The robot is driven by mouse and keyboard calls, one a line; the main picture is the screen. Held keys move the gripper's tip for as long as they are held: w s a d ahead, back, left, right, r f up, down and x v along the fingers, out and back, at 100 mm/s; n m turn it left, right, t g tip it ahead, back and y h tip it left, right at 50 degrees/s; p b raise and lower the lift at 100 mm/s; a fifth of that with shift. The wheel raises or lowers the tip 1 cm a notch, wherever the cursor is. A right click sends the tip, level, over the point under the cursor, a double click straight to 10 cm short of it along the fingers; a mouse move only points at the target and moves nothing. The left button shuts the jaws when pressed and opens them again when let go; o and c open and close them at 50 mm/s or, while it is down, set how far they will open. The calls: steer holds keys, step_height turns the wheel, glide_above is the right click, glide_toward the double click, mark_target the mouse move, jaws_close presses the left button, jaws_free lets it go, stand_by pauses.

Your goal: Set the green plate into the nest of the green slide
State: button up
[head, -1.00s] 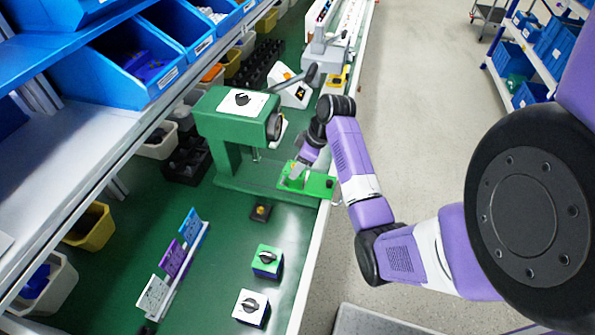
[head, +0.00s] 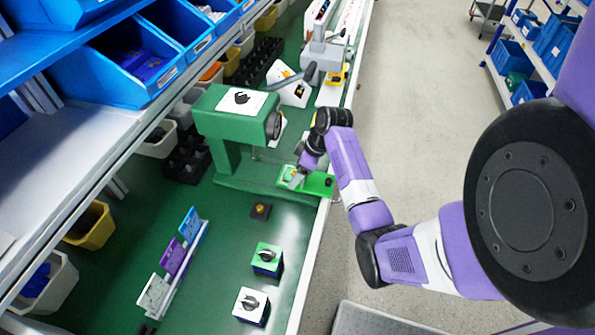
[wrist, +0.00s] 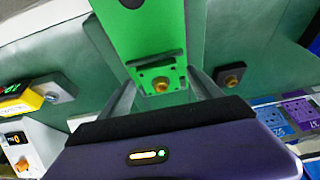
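The green machine (head: 232,125) stands on the bench. Its green slide (head: 322,185) reaches out toward the bench's front edge, and shows in the wrist view (wrist: 150,30). My gripper (head: 293,178) points down over the slide, beside the machine's column. In the wrist view, a small bright green plate (wrist: 147,77) with holes and a brass knob lies between my two fingertips. Its outline lies over the slide; I cannot tell whether it sits flat in the nest. The fingers flank its sides; whether they touch it is unclear.
A dark block with a brass knob (head: 260,211) lies near the machine. A green-topped switch (head: 266,257) and a white-topped switch (head: 251,304) stand in front. A rack with coloured plates (head: 178,255) stands left. Bins line the back. A lever device (head: 325,52) stands farther along.

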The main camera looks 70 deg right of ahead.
steer(key=shift+s+d+r, duration=0.1)
steer(key=shift+r, duration=0.4)
steer(key=v, duration=1.1)
steer(key=shift+r+b, duration=0.2)
steer(key=shift+b, duration=0.15)
